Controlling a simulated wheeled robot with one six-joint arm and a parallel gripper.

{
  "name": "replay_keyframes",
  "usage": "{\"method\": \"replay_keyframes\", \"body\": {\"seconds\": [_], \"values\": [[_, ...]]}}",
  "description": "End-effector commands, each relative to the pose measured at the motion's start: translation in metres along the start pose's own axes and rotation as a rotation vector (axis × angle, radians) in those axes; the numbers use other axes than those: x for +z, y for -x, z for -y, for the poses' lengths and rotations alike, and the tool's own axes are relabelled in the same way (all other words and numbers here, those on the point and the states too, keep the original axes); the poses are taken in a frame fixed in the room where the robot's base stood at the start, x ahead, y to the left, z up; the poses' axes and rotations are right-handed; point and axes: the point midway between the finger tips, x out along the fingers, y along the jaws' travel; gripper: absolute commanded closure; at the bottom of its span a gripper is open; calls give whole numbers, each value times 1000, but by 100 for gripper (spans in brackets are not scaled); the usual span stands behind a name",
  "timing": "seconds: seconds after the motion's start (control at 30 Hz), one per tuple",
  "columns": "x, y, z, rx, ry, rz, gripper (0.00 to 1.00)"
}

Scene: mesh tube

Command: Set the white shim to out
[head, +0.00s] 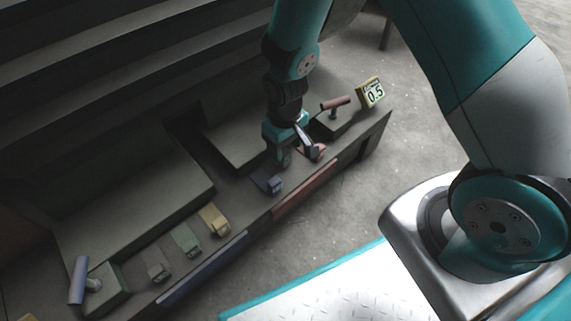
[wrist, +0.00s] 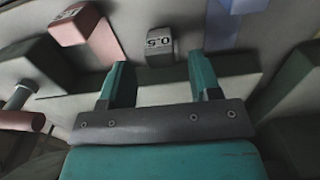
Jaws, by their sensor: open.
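A pale grey-white block marked 0.5, which looks like the white shim (wrist: 159,46), shows in the wrist view just beyond and between my fingertips. It stands between a red shim (wrist: 82,24) and a blue shim (wrist: 236,8). My gripper (wrist: 160,75) is open, with a finger to each side of the white shim's line and nothing seen between them. I cannot tell whether the fingers touch it. In the head view my gripper (head: 283,158) is low over the bench, between the blue shim (head: 267,182) and the red shim (head: 313,150), and hides the white shim.
Yellow (head: 214,219), green (head: 186,240) and grey (head: 157,265) shims line the bench front at left. Handled blocks stand at both ends, with a blue handle (head: 78,280) and a reddish handle (head: 335,103). A yellow-framed 0.5 sign (head: 372,93) stands far right.

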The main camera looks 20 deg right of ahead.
Motion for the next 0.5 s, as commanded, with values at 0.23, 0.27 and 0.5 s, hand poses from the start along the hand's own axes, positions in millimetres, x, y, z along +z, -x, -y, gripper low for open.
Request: {"method": "replay_keyframes", "body": {"seconds": [0.23,0.27,0.5], "values": [[-1,-41,0,0,0,-1,43],[0,-43,0,0,0,-1,43],[-1,-48,0,0,0,-2,43]]}}
